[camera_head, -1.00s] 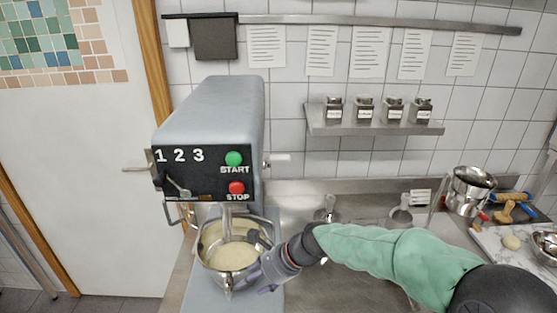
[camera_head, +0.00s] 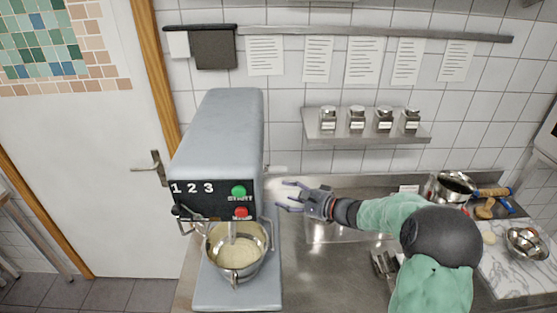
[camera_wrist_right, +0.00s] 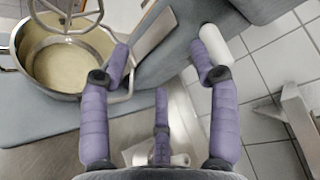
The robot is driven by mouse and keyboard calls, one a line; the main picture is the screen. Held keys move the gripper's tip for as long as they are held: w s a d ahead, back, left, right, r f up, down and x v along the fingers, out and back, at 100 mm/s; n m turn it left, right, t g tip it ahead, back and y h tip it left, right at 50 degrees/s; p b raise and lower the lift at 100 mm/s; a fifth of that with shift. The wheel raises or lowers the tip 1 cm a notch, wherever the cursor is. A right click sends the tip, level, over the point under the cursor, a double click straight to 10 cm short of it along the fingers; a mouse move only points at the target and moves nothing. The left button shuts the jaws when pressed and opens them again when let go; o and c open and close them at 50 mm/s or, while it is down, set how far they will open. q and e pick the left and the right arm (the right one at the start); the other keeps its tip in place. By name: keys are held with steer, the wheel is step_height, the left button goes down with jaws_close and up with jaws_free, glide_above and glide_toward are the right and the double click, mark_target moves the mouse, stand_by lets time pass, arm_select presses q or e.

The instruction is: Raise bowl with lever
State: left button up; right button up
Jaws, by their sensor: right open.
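The grey mixer (camera_head: 215,140) stands at the left of the counter. Its metal bowl (camera_head: 237,278) holds pale dough and hangs under the head, with the beater reaching into it; the bowl also shows in the wrist view (camera_wrist_right: 40,75). The lever (camera_head: 277,169) with a white grip sticks out of the mixer's right side. My right gripper (camera_head: 281,195) is open and empty, just right of the mixer and slightly below the lever. In the wrist view the white grip (camera_wrist_right: 216,43) lies close by the right-hand finger; contact cannot be told. My left gripper is not in view.
START (camera_head: 238,191) and STOP (camera_head: 241,212) buttons are on the mixer's front. A jar shelf (camera_head: 365,135) hangs on the wall behind. Pots (camera_head: 450,187) and a marble board (camera_head: 515,270) stand at the right.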

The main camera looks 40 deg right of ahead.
steer(key=t+h+p, duration=0.2)
glide_toward(279, 172)
steer(key=shift+n, duration=0.4)
steer(key=x, duration=0.3)
steer(key=p+x, duration=0.1)
steer(key=x, duration=0.3)
steer(key=p+x, duration=0.1)
steer(key=x, duration=0.3)
steer(key=shift+w+d+f, duration=0.1)
steer(key=shift+d+f, duration=0.25)
steer(key=shift+d, duration=0.05)
steer(key=shift+c, duration=0.2)
jaws_close()
